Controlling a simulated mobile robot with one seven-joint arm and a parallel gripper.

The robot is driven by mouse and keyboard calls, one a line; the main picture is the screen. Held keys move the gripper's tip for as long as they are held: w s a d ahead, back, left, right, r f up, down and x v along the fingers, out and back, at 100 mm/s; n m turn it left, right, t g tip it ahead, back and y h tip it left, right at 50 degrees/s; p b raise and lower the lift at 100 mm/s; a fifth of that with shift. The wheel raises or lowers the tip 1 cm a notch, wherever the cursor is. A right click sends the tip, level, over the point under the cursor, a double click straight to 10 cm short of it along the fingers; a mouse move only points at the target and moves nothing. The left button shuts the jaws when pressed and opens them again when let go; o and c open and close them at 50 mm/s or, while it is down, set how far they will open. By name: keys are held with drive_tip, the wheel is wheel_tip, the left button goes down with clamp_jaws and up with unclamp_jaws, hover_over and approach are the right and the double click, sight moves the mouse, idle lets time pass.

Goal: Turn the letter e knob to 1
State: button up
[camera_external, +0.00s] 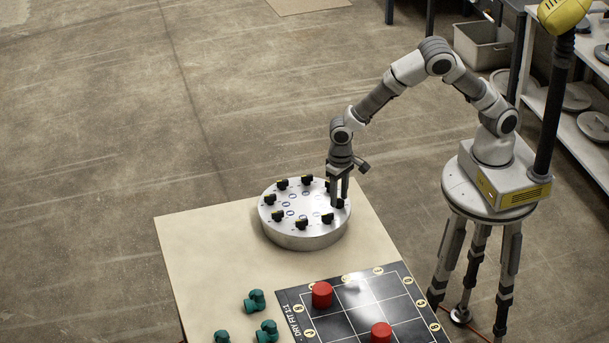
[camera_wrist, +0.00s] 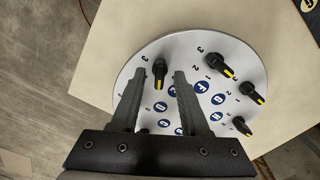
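A round silver dial plate (camera_external: 300,236) with several black knobs around its rim lies on the table. Blue discs with letters sit inside the ring of knobs; they are too small to read surely, so I cannot tell which knob is e. My gripper (camera_external: 339,200) points down at the plate's right side. In the wrist view my gripper (camera_wrist: 160,74) is open, one finger on each side of a black knob (camera_wrist: 160,78). That knob's yellow mark points toward the gripper's body. I cannot tell whether the fingers touch it. Numbers are printed on the rim.
Other knobs with yellow marks (camera_wrist: 224,66) stand to the right in the wrist view. The table (camera_external: 195,250) also holds green pipe fittings (camera_external: 254,300), a black grid board (camera_external: 357,322) and red cylinders (camera_external: 322,294). The table's left part is clear.

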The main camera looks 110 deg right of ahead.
sight(339, 198)
wheel_tip(339, 198, up, 17)
drive_tip(key=p, duration=0.1)
drive_tip(key=shift+r, duration=0.2)
idle(0.3)
idle(0.3)
drive_tip(key=s+a+r+n+t+y, duration=0.1)
drive_tip(key=s+a+r+n+t, duration=0.2)
drive_tip(key=s+r+n, duration=0.6)
drive_tip(key=s+a+r+n+t, duration=0.1)
drive_tip(key=s, duration=0.7)
drive_tip(key=s+n+t+h, duration=0.1)
drive_tip(key=s+n, duration=0.1)
drive_tip(key=s, duration=0.7)
drive_tip(key=shift+a+r+t, duration=0.3)
drive_tip(key=shift+a+r, duration=0.05)
drive_tip(key=shift+r, duration=0.05)
drive_tip(key=shift+s, duration=0.1)
